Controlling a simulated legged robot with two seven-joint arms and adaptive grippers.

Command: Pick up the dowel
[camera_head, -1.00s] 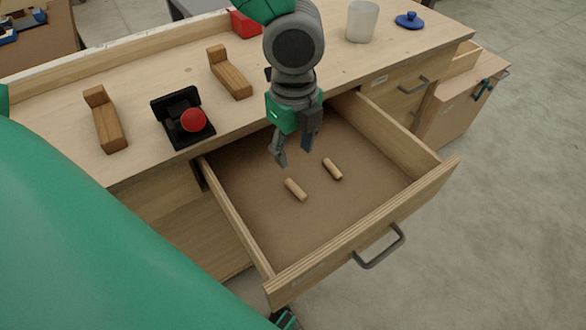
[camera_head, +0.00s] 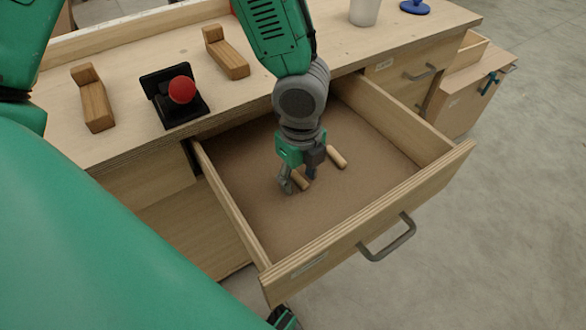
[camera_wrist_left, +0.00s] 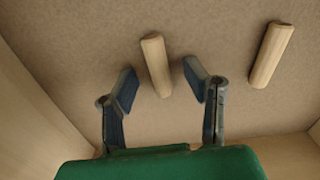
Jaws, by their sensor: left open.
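Two short wooden dowels lie on the floor of the open drawer (camera_head: 250,215). The nearer dowel (camera_head: 304,184) is partly hidden by my left gripper (camera_head: 298,185) in the head view. In the left wrist view, this dowel (camera_wrist_left: 156,62) has its lower end between the two fingertips of the left gripper (camera_wrist_left: 161,87), with a gap on each side. The left gripper is open and reaches down into the drawer. The other dowel (camera_head: 337,157) lies apart to the right and also shows in the wrist view (camera_wrist_left: 271,55). My right gripper is not seen.
The drawer's walls and front panel with its handle (camera_head: 388,240) surround the gripper. On the bench top are wooden blocks (camera_head: 226,55), a black stand with a red ball (camera_head: 182,90), and a white cup (camera_head: 365,10). The drawer floor in front is clear.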

